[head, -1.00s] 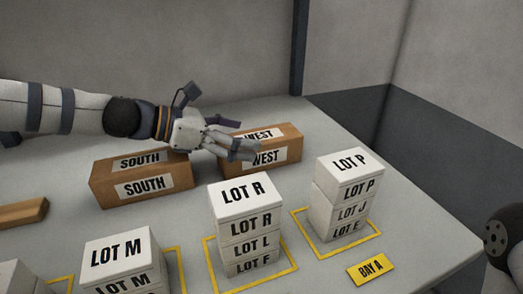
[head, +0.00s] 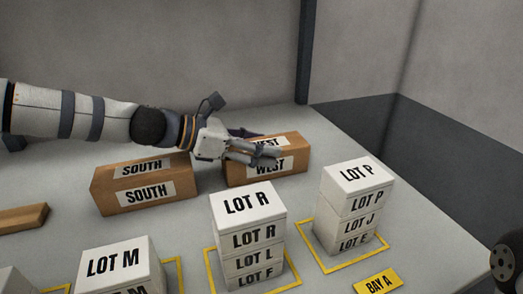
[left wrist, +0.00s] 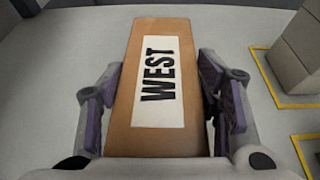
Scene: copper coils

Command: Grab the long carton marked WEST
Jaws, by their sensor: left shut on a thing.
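The long brown carton marked WEST (head: 292,163) lies on the table behind the white stacks, with white labels on its top and front. My left gripper (head: 262,150) reaches it from the left and is shut on it, its fingers covering part of the labels in the head view. My right gripper is not in view.
White box stacks topped LOT R (head: 247,205), LOT P (head: 357,174) and LOT M (head: 115,262) stand in yellow outlines in front. A yellow BAY A sign (head: 378,281) lies at front right. A brown piece (head: 22,217) lies at far left. The table (head: 300,120) is bare behind the WEST carton.

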